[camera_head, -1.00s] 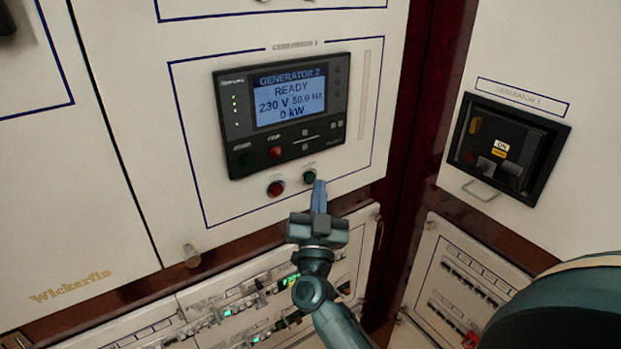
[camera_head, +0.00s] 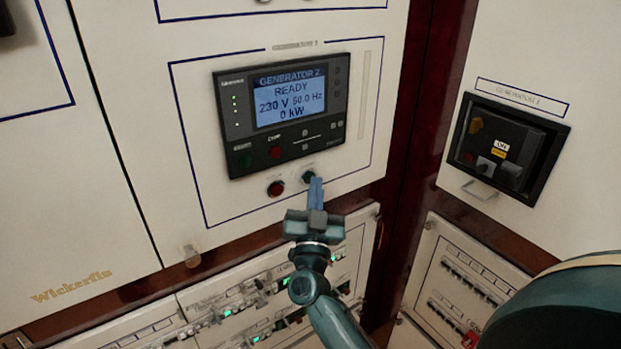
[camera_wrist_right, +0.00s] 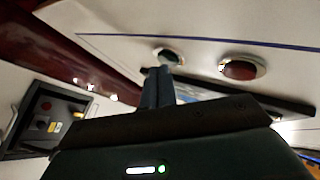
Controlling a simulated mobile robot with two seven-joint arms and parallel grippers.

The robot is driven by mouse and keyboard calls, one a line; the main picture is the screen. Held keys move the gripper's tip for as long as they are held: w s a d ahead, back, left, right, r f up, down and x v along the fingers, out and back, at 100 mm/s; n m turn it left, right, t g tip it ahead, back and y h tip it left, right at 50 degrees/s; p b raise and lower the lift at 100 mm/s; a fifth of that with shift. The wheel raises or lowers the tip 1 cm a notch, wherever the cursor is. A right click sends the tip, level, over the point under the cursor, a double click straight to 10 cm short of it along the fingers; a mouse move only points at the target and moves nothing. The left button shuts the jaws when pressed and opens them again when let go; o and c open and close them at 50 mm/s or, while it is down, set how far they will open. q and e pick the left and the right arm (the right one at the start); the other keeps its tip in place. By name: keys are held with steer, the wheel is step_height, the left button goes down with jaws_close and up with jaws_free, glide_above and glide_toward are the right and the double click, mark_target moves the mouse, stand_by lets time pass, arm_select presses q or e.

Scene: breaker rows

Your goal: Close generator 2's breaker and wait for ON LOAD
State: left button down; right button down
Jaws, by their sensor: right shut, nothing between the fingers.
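The generator 2 controller (camera_head: 285,110) is a black panel on the white cabinet front; its screen (camera_head: 290,97) reads GENERATOR 2, READY, 230 V 50.0 Hz, 0 kW. Below it are a red button (camera_head: 275,188) and a green button (camera_head: 309,177). My right gripper (camera_head: 316,184) is shut and empty, its fingertips at or just below the green button; whether they touch cannot be told. In the right wrist view the fingertips (camera_wrist_right: 158,75) point at the green button (camera_wrist_right: 168,55), with the red button (camera_wrist_right: 242,68) beside it. My left gripper is not in view.
A breaker (camera_head: 505,148) labelled generator 1, with a yellow tag, is set in the right cabinet. Rows of small breakers (camera_head: 235,306) with green lights lie below my gripper. A small knob (camera_head: 191,256) sticks out at lower left. A dark red post (camera_head: 408,120) separates the cabinets.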

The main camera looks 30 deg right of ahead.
steer(key=shift+w, duration=0.3)
stand_by(0.4)
steer(key=shift+s, duration=0.1)
steer(key=shift+s+p, duration=0.5)
steer(key=shift+s, duration=0.25)
steer(key=s, duration=0.1)
steer(key=s+p, duration=0.1)
steer(key=s, duration=0.1)
steer(key=s+p, duration=0.1)
steer(key=s, duration=0.1)
steer(key=shift+d, duration=0.25)
stand_by(0.5)
